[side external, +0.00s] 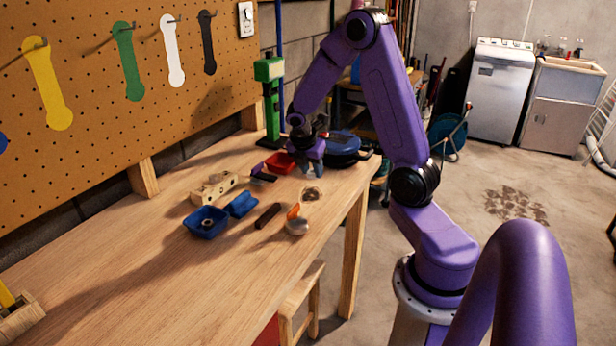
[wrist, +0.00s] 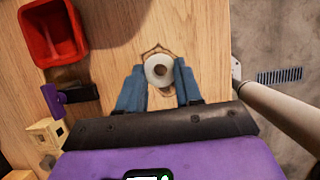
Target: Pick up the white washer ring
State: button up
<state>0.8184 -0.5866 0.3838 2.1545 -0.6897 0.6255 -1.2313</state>
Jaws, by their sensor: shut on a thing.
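The white washer ring (wrist: 150,76) shows in the wrist view as a pale ring with a round hole in the middle. It sits between the two blue fingertips of my gripper (wrist: 160,88), which are shut on it from left and right. Behind the ring is a dark-edged knot or stain on the wooden bench. In the side view my gripper (side external: 311,168) points down over the far part of the bench, and the ring cannot be made out there. Its height above the bench is hard to tell.
A red bin (wrist: 37,36) stands left of my gripper in the wrist view, beside a purple clamp-like item (wrist: 55,97) and a light wooden block (wrist: 42,133).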

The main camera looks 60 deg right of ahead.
jog(key=s+a+r, duration=0.6)
jog(key=s+r, duration=0.1)
jog(key=s, duration=0.3)
send_over(281, 160)
jog(key=s+a, duration=0.3)
jog(key=a, duration=0.2)
jog(key=f, duration=0.8)
jog(key=shift+s+d+f, duration=0.1)
jog(key=shift+s+f, duration=0.1)
jog(key=shift+w+d+f, duration=0.15)
jog(key=shift+w+f, duration=0.1)
jog(key=shift+f, duration=1.6)
jog(key=shift+f, duration=0.1)
